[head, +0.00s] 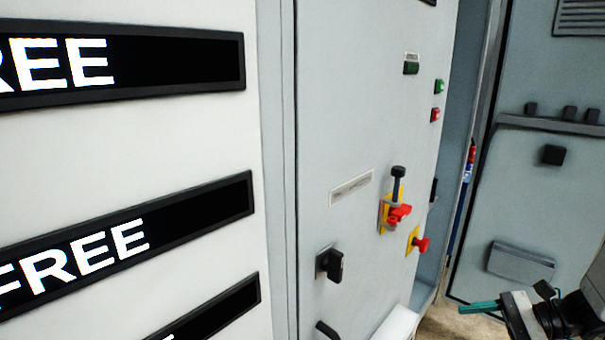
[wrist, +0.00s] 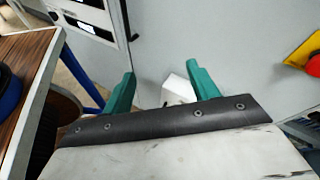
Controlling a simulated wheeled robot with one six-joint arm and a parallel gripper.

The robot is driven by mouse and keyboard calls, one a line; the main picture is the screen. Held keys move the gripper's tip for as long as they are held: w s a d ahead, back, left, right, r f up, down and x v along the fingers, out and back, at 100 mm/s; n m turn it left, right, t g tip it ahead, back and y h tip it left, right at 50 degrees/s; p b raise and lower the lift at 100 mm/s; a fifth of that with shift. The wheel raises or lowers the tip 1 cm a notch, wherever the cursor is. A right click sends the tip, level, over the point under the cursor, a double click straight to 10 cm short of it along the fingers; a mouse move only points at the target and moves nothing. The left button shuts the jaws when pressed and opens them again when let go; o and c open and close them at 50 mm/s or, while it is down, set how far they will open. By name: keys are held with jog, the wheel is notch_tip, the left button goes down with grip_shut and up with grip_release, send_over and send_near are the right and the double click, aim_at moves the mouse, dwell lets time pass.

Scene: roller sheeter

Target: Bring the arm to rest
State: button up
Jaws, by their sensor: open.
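My gripper (head: 487,307) shows at the lower right of the head view, with one green finger pointing left. In the wrist view its two green fingers (wrist: 163,92) stand apart with nothing held between them. A pale grey cabinet panel (head: 340,120) lies beyond the fingers, and they appear clear of it. My gripper is to the right of the panel's switches in the head view.
The panel carries a red switch on a yellow plate (head: 398,213), a red button (head: 421,244) and a black knob (head: 330,264). Black "FREE" displays (head: 130,245) are at left. A wooden-topped table (wrist: 28,75) stands at left in the wrist view.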

jog(key=s+a+r+n+g+h, duration=0.1)
jog(key=s+a+r+n+h, duration=0.4)
jog(key=s+r+n+h, duration=0.2)
jog(key=s+a+r+n+g+h, duration=0.1)
jog(key=s+a+r+n+h, duration=0.4)
jog(key=r+n, duration=0.5)
jog(key=shift+s+n+g+h, duration=0.4)
jog(key=shift+s+h, duration=0.6)
jog(key=shift+s, duration=0.8)
